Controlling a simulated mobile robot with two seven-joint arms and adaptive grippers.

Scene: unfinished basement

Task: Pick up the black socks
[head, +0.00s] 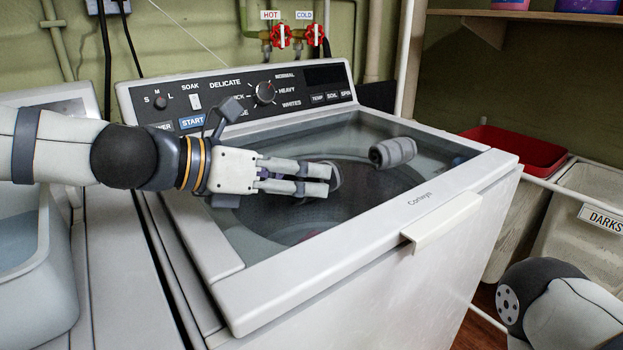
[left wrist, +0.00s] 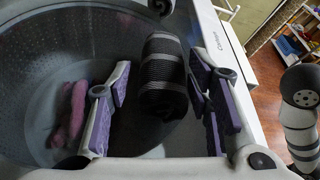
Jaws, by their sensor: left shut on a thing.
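The black socks (left wrist: 163,80), a dark roll with grey stripes, sit between the finger pads of my left gripper (left wrist: 160,92) in the left wrist view. In the head view my left gripper (head: 330,179) reaches from the left over the washer's top opening, its fingers closed around the roll. Only a dark edge of the socks (head: 336,177) shows past the fingertips there; the fingers hide the rest. My right gripper is out of view; only part of the right arm shows at the lower right.
The white washer (head: 400,232) has a dark drum below the gripper. A grey ribbed roll (head: 393,152) shows right of the fingertips. A pink cloth (left wrist: 72,115) lies in the drum. A red tray (head: 515,150) and a DARKS bin (head: 585,215) stand at right; a pale basin (head: 40,265) is at left.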

